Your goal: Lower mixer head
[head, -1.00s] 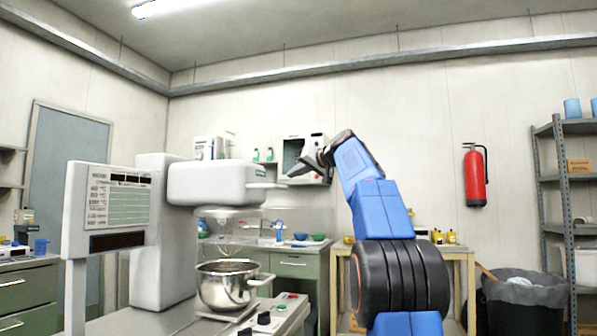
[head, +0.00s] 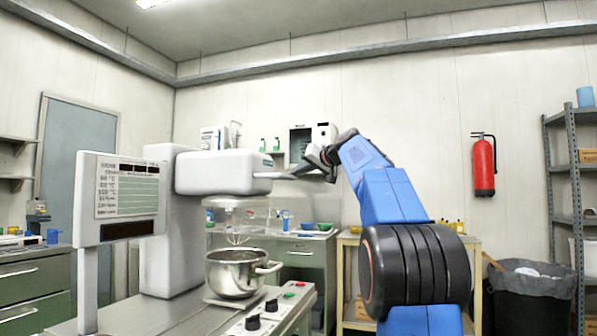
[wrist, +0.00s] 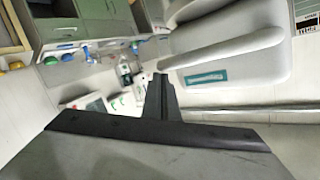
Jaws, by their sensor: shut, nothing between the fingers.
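The white mixer head (head: 222,172) juts right from its column, roughly level, above the steel bowl (head: 232,278). A whisk (head: 238,228) hangs beneath it inside a clear guard; its lower end is near the bowl rim. A thin pale lever (head: 272,176) sticks out from the head's right end. My gripper (head: 301,170) is shut and empty, its tip beside the lever's outer end; I cannot tell whether they touch. In the wrist view the shut fingers (wrist: 161,92) point toward the scene, with the mixer head (wrist: 235,55) to their upper right.
A control panel (head: 122,198) stands at the left of the mixer. Knobs (head: 262,314) line the machine's front right. A wooden table (head: 352,240), a waste bin (head: 531,300) and a shelf rack (head: 562,220) are behind and right. Green cabinets (head: 305,255) stand at the back.

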